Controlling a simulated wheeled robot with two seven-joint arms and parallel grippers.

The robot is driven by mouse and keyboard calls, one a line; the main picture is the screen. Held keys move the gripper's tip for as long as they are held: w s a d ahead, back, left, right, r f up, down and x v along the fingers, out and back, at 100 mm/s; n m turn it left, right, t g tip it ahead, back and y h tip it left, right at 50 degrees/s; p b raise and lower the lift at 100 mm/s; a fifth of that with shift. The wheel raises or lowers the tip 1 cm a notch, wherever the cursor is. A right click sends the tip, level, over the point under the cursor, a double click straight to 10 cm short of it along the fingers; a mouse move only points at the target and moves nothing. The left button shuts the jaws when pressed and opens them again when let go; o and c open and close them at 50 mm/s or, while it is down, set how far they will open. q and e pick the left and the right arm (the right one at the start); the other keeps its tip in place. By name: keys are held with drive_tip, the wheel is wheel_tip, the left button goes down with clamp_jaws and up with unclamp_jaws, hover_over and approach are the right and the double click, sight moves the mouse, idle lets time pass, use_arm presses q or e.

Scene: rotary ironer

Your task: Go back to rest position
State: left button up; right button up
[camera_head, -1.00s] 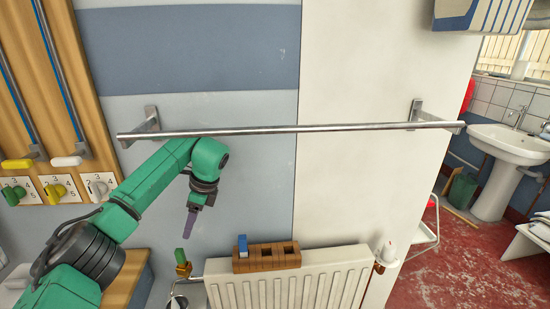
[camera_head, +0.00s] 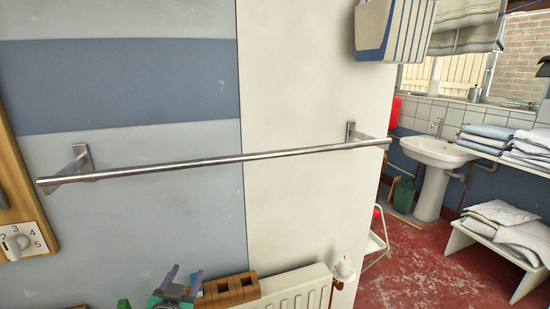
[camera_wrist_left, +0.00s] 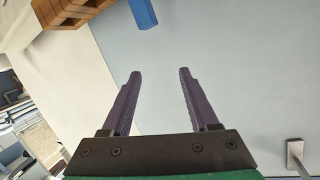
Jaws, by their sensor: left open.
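My left gripper (camera_head: 182,285) shows at the bottom edge of the head view, left of the brown wooden block holder (camera_head: 232,288). Its purple fingers point up in the picture, and most of the arm is out of frame. In the left wrist view the left gripper (camera_wrist_left: 159,76) is open, with its two purple fingers wide apart and nothing between them. A blue block (camera_wrist_left: 143,14) and the wooden holder (camera_wrist_left: 78,12) lie beyond the fingertips there. My right gripper is not in view.
A metal rail (camera_head: 225,159) runs across the wall above the gripper. A white radiator (camera_head: 290,291) stands below, right of the gripper. A wooden panel with a numbered dial (camera_head: 18,243) is at the left edge. Red floor (camera_head: 420,270) lies open at the right, before the sink (camera_head: 437,152).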

use_arm(q)
drive_tip(key=s+a+f+g+h, duration=0.2)
drive_tip(key=s+f+g, duration=1)
drive_tip(key=s+f, duration=1)
drive_tip(key=f, duration=0.7)
drive_tip(key=s+f, duration=0.2)
drive_tip(key=f, duration=0.8)
drive_tip(key=s+a+f+g, duration=0.2)
drive_tip(key=s+a+f, duration=0.1)
drive_tip(key=s+f, duration=1.2)
drive_tip(key=shift+s+f+y, duration=0.25)
drive_tip(key=shift+s+y, duration=0.05)
drive_tip(key=shift+s, duration=0.65)
